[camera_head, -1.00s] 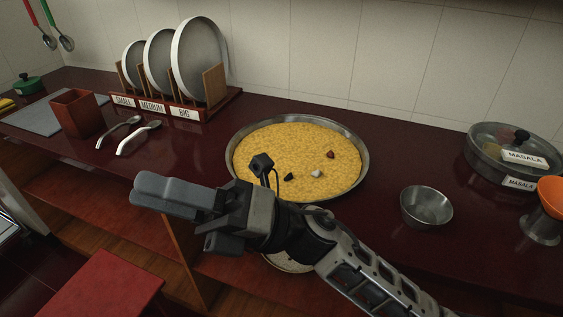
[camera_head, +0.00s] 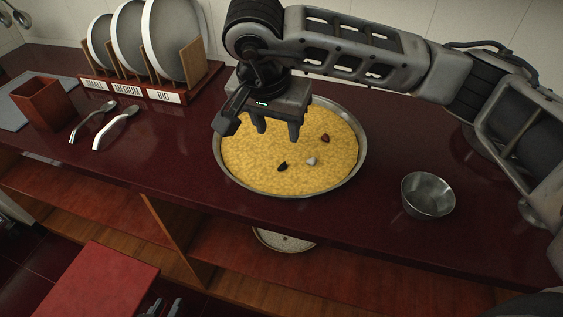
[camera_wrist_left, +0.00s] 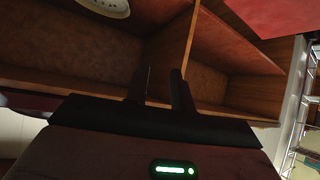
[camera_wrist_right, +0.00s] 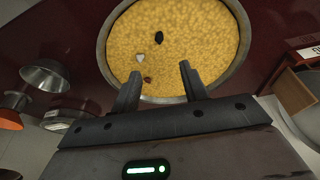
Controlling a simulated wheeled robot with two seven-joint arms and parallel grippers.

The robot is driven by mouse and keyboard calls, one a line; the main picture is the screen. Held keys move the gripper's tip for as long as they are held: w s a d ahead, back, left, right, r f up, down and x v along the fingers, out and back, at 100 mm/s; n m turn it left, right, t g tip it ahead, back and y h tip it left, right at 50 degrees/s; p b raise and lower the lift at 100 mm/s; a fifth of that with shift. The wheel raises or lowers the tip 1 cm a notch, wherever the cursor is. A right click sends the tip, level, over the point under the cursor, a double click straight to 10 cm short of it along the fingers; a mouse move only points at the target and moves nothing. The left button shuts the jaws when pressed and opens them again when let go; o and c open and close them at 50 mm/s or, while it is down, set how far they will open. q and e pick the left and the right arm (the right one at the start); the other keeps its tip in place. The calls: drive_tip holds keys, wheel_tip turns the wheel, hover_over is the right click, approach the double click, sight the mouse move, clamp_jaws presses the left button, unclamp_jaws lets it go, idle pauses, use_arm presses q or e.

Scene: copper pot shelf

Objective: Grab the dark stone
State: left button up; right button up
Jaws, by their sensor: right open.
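The dark stone (camera_head: 282,167) lies on yellow grain in a wide round metal pan (camera_head: 361,165). It also shows in the right wrist view (camera_wrist_right: 159,37), beyond my fingertips. A white stone (camera_head: 311,161) and a reddish-brown stone (camera_head: 325,139) lie to its right in the head view. My right gripper (camera_head: 277,130) is open and empty, fingers pointing down above the pan, farther back than the dark stone. My left gripper (camera_head: 165,307) is low at the bottom edge of the head view; its fingers (camera_wrist_left: 162,72) are apart and empty, facing the lower shelf.
A small metal bowl (camera_head: 428,196) stands right of the pan. A red stool top (camera_head: 98,287) is below the counter. Open counter lies left of the pan.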

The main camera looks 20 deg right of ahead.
hover_over(282, 163)
drive_tip(key=s, duration=0.1)
drive_tip(key=f, duration=0.6)
drive_tip(key=shift+s+a+p, duration=0.1)
drive_tip(key=shift+a+p, duration=0.2)
drive_tip(key=shift+a, duration=0.05)
drive_tip(key=shift+a+p+x, duration=0.15)
drive_tip(key=shift+p+x, duration=0.2)
drive_tip(key=shift+x, duration=0.95)
drive_tip(key=shift+a+p+x, duration=0.15)
drive_tip(key=shift+p+x, duration=0.15)
drive_tip(key=shift+x, duration=1)
drive_tip(key=shift+s+f, duration=0.1)
drive_tip(key=shift+s, duration=0.1)
clamp_jaws()
